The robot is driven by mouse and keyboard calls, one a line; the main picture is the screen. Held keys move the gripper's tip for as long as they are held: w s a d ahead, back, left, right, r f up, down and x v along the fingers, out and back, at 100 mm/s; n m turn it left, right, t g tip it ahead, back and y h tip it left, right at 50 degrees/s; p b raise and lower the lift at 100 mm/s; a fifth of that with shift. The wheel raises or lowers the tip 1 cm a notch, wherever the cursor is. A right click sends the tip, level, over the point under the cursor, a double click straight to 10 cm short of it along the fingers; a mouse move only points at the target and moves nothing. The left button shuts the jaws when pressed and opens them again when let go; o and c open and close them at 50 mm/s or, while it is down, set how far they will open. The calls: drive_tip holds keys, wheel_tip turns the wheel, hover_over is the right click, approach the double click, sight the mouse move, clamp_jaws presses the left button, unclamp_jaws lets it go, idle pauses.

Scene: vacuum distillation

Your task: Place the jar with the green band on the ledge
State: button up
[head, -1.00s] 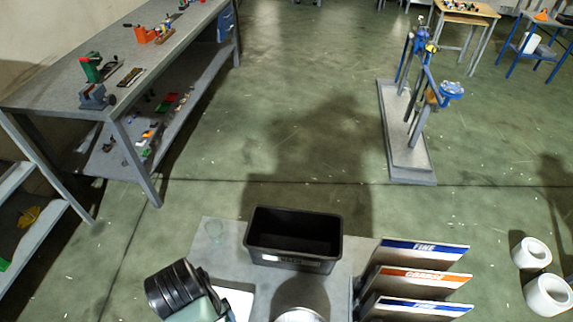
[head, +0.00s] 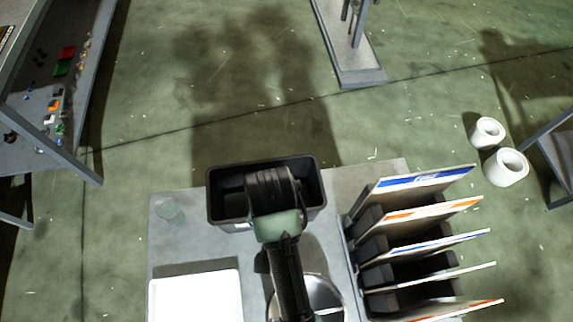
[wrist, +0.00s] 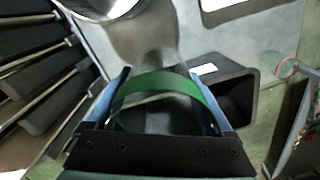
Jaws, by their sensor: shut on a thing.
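The jar with the green band (wrist: 187,84) is clear and sits between the blue fingers of my gripper (wrist: 160,74) in the wrist view. The fingers are shut on its sides, and the green band runs across between them. My gripper's dark palm hides part of the jar. In the head view my arm reaches over the black bin, and the jar and fingers are hidden behind it. I cannot tell which surface is the ledge.
The black bin (head: 216,212) stands on the grey table (head: 165,245); it also shows in the wrist view (wrist: 240,72). A clear glass vessel (head: 170,210) is left of it. A white tray (head: 195,298), a metal bowl (head: 322,292) and a rack of upright panels (head: 425,240) are nearer.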

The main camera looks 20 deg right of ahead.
drive_tip(key=shift+s+d+r+m, duration=0.1)
drive_tip(key=shift+d+r+m, duration=0.1)
drive_tip(key=shift+r+m, duration=0.35)
wheel_tip(320, 180, down, 17)
drive_tip(key=b, duration=0.2)
drive_tip(key=shift+s+b, duration=0.1)
drive_tip(key=shift+b, duration=0.2)
drive_tip(key=shift+f, duration=0.2)
drive_tip(key=o, duration=1.2)
drive_tip(key=shift+o, duration=0.2)
drive_tip(key=shift+r, duration=0.1)
